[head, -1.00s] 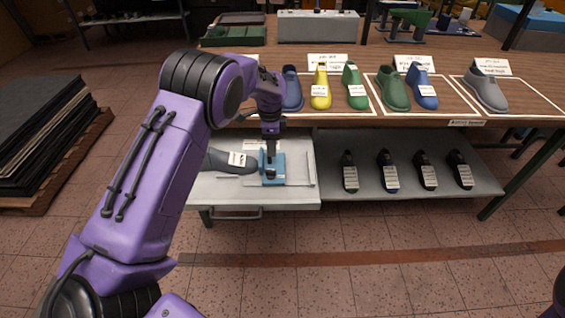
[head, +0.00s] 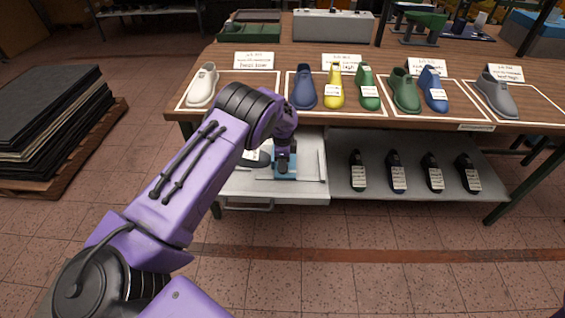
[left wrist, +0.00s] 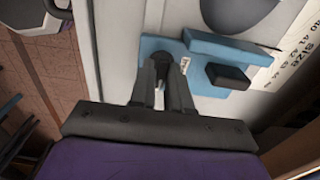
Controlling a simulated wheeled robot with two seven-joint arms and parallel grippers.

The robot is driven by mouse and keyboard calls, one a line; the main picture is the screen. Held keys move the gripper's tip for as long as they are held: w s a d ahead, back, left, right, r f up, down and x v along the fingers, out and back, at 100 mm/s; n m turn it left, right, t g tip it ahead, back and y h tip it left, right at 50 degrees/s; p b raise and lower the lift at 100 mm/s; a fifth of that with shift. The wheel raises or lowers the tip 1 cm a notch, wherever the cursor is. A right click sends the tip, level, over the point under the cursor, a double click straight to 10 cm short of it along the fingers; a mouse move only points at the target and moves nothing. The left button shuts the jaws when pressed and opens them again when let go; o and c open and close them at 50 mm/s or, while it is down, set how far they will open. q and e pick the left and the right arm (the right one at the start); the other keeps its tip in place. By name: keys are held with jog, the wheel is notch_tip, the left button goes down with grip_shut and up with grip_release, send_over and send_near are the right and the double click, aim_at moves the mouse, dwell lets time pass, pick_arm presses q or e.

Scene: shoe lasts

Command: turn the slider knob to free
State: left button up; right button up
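The blue slider (head: 285,176) sits on the pale grey measuring board of the low shelf in the head view, partly covered by my left gripper (head: 284,160). In the left wrist view the blue slider (left wrist: 158,47) has a raised bar and a black block (left wrist: 228,76) beside my fingers. My left gripper (left wrist: 163,68) points down at the slider with its two dark fingers a narrow gap apart. A dark part, perhaps the knob, shows between the fingertips; whether they press on it is unclear. A small white label (left wrist: 185,66) lies beside the right finger. My right gripper is out of view.
A grey shoe last (head: 256,159) lies left of the slider, partly behind my arm. Several dark lasts (head: 396,172) stand on the shelf to the right. The wooden table (head: 500,54) above holds coloured lasts on marked areas, and its front edge is close to my arm.

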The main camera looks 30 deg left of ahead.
pick_arm(q)
jog(key=shift+f, duration=0.1)
grip_shut()
jog(key=shift+n, duration=0.7)
jog(key=n, duration=0.2)
jog(key=shift+d+f+n+b, duration=0.1)
jog(key=shift+n+b, duration=0.2)
jog(key=shift+b, duration=0.05)
jog(key=n, duration=0.3)
jog(key=shift+n, duration=0.3)
jog(key=n, duration=0.5)
jog(key=shift+s, duration=0.1)
jog(key=shift+n, duration=2.8)
